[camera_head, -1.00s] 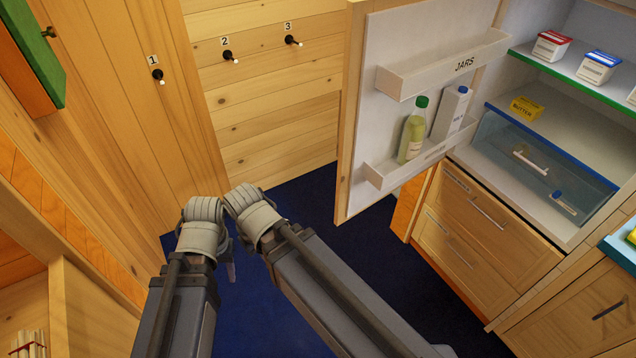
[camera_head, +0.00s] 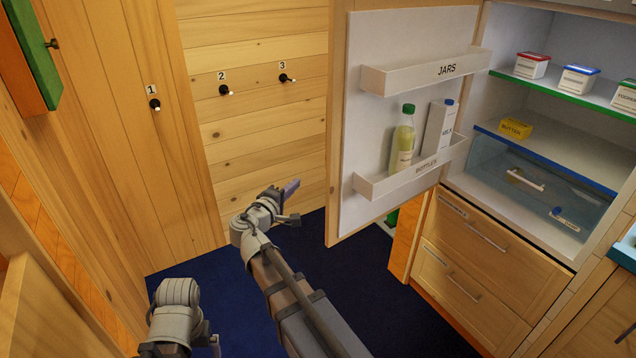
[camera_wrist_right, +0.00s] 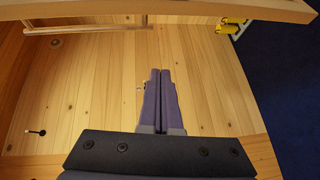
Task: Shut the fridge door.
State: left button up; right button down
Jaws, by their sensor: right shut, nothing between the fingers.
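The fridge door (camera_head: 372,130) stands wide open in the head view, its white inner side with two shelves facing me. Its free wooden edge is at the left, and the fridge body (camera_head: 474,110) is to its right. My right gripper (camera_head: 290,187) is just left of the door's free edge in the picture, with a gap between them. Its purple fingers (camera_wrist_right: 160,95) are shut and empty in the right wrist view, against wooden planks. My left arm shows low at the left; its gripper (camera_head: 214,345) is mostly cut off and its fingers are unclear.
The door shelves hold a green-capped bottle (camera_head: 403,140) and a milk carton (camera_head: 438,128). Fridge shelves hold cartons and butter (camera_head: 515,128). Wooden drawers (camera_head: 470,248) are below. Numbered pegs (camera_head: 224,90) are on the plank wall. Blue floor (camera_head: 330,270) lies clear below the door.

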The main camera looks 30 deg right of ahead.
jog(key=w+d+r+n+t, duration=0.1)
jog(key=w+d, duration=0.7)
jog(key=shift+h, duration=0.4)
jog(key=s, duration=0.1)
jog(key=s+d, duration=0.2)
jog(key=shift+s+r, duration=0.15)
jog(key=shift+s, duration=0.15)
jog(key=shift+s, duration=0.1)
